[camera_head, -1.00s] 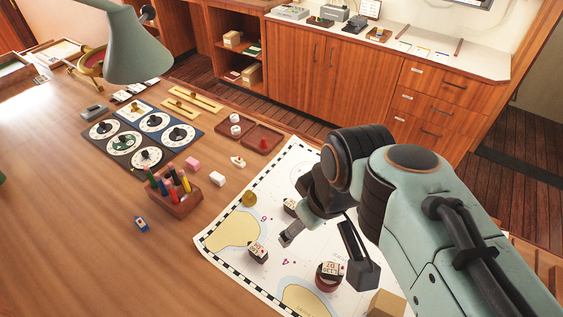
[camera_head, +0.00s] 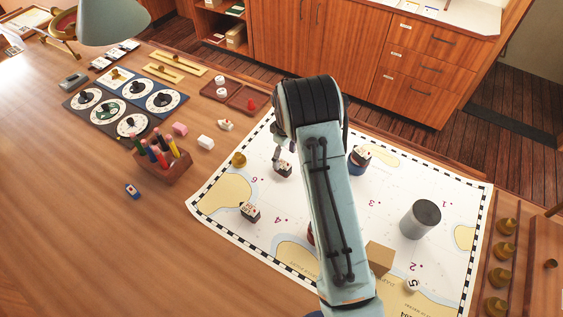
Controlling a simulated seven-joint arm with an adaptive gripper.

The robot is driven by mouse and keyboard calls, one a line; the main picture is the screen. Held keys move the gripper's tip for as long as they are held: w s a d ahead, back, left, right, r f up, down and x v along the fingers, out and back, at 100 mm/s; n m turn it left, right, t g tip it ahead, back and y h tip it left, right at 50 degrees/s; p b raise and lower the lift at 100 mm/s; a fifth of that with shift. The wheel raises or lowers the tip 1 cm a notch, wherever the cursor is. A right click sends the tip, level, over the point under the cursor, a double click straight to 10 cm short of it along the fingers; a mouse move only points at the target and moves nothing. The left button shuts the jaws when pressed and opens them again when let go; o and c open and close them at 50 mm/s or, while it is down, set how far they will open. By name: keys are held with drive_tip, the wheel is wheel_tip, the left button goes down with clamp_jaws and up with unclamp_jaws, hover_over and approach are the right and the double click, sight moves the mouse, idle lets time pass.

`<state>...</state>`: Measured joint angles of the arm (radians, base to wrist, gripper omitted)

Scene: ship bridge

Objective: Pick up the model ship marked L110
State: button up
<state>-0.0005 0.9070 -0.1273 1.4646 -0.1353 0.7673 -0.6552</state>
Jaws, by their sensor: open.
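Several small model ships with white marked tops stand on the sea chart (camera_head: 400,180). One dark ship (camera_head: 284,170) is near the chart's upper left, another dark ship (camera_head: 250,212) is lower left, and a blue ship (camera_head: 361,156) is right of my arm. A red piece (camera_head: 311,235) shows only at its edge behind my arm. The markings are too small to read, so I cannot tell which is L110. My gripper (camera_head: 281,153) is open, partly hidden by my arm, with a finger just above the upper-left dark ship; I cannot tell whether they touch.
A grey cylinder (camera_head: 420,220) and a tan block (camera_head: 380,257) stand on the chart's right half. A yellow-brown piece (camera_head: 239,159) is at its left edge. A pencil holder (camera_head: 163,163) and dial board (camera_head: 125,106) lie left. Brass pieces (camera_head: 507,250) line the right.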

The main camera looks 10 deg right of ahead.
sight(284, 166)
wheel_tip(284, 166, down, 5)
drive_tip(key=c, duration=1.1)
